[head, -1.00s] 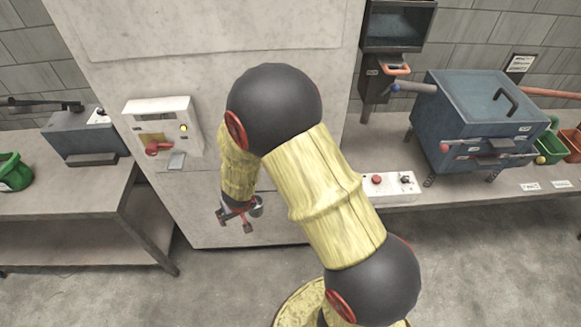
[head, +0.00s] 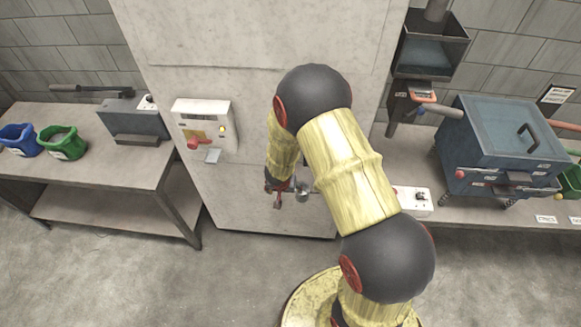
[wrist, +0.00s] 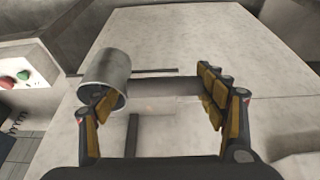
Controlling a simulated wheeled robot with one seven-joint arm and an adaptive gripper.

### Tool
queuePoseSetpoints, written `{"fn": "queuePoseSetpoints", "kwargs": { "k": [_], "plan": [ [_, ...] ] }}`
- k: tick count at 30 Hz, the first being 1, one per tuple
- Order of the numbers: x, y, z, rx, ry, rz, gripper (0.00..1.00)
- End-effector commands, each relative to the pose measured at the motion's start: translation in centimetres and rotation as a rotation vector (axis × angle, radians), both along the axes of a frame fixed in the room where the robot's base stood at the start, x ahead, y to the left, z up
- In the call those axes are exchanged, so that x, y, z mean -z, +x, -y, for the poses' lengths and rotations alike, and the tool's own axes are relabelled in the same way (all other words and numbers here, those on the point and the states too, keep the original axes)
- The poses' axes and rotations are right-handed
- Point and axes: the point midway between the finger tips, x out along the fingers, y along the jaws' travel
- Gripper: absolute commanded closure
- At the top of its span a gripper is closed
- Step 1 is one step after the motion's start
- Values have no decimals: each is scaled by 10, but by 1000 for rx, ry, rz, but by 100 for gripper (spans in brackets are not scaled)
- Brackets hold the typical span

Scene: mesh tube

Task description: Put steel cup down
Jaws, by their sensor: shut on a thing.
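The steel cup (wrist: 105,72) is a small grey metal cylinder at the left finger in the wrist view, tilted in the picture. A grey bar, perhaps its handle, runs from it to the right finger. My gripper (wrist: 160,88) is shut on the cup, with its fingers spaced apart on either side of the bar. In the head view my gripper (head: 279,196) hangs in the air before the pale wall panel, with the cup (head: 302,192) just to its right. The exact contact is partly hidden.
A table (head: 70,185) at left bears a blue bin (head: 20,142), a green bin (head: 62,145) and a grey machine (head: 135,122). A control box (head: 203,128) is on the panel. At right, a bench bears a blue box (head: 515,145) and a switch box (head: 413,200). The left table's front is clear.

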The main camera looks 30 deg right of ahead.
Motion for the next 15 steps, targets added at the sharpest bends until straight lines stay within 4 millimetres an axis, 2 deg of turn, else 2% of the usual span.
{"fn": "queuePoseSetpoints", "kwargs": {
  "k": [3, 7, 15],
  "plan": [
    [-2, 21, 16, 3, 1, -1, 77],
    [-2, 39, 29, 2, 1, 0, 77],
    [-1, 55, 39, 0, 1, 1, 77]
  ]
}}
